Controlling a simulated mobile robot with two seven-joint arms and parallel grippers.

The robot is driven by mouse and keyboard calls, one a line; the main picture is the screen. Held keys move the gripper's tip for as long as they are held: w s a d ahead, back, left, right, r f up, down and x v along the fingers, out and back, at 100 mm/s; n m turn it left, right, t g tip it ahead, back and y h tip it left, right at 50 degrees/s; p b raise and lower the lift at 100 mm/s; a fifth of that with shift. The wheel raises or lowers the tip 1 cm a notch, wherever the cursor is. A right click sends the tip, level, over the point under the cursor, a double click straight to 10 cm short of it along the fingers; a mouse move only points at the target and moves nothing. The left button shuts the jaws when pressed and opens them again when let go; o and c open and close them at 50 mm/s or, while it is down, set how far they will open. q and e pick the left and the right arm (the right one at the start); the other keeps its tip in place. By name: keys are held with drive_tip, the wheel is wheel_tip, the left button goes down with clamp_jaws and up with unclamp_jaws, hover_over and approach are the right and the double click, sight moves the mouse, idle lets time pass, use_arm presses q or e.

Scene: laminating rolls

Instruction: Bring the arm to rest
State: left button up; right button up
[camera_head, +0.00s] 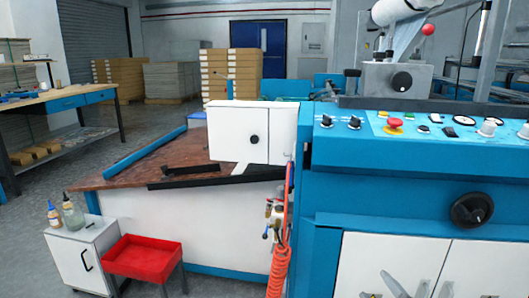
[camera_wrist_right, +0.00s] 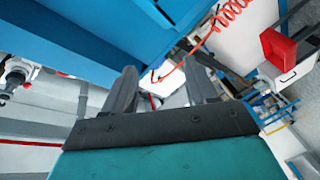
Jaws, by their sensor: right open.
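My right gripper (camera_head: 418,287) shows only at the bottom edge of the head view, as grey fingertips in front of the white cabinet doors (camera_head: 392,252) of the blue laminating machine (camera_head: 400,190). In the right wrist view my right gripper (camera_wrist_right: 162,88) has its two dark fingers spread apart, with nothing between them. The rest of the right arm is out of the head view. My left gripper is in neither view.
The machine's control panel (camera_head: 440,128) has knobs and a red button. A black handwheel (camera_head: 472,210) sticks out of its front. A coiled orange hose (camera_head: 278,262) hangs at its left. A red tray stand (camera_head: 143,259) and a white cabinet (camera_head: 82,260) stand at lower left.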

drive_tip(key=s+a+f+m+g+y, duration=0.1)
drive_tip(key=s+a+f+m+g, duration=0.3)
drive_tip(key=s, duration=0.3)
drive_tip(key=s+a+f+m+g, duration=0.2)
drive_tip(key=s+a+f+m, duration=0.2)
drive_tip(key=s+a, duration=0.3)
use_arm(q)
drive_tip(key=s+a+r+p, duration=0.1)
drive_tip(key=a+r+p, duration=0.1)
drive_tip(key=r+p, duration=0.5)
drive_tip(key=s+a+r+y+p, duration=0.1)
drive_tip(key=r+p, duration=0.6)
drive_tip(key=p, duration=0.8)
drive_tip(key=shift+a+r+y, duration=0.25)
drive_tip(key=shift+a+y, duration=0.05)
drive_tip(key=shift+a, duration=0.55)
use_arm(e)
drive_tip(key=s+d+r, duration=0.2)
drive_tip(key=r, duration=0.5)
drive_tip(key=s+d+r+m+h, duration=0.1)
drive_tip(key=s+d+r, duration=0.1)
drive_tip(key=r, duration=0.5)
drive_tip(key=shift+s+d, duration=0.2)
drive_tip(key=shift+d, duration=0.1)
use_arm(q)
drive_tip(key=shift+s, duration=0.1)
use_arm(e)
drive_tip(key=shift+f, duration=0.1)
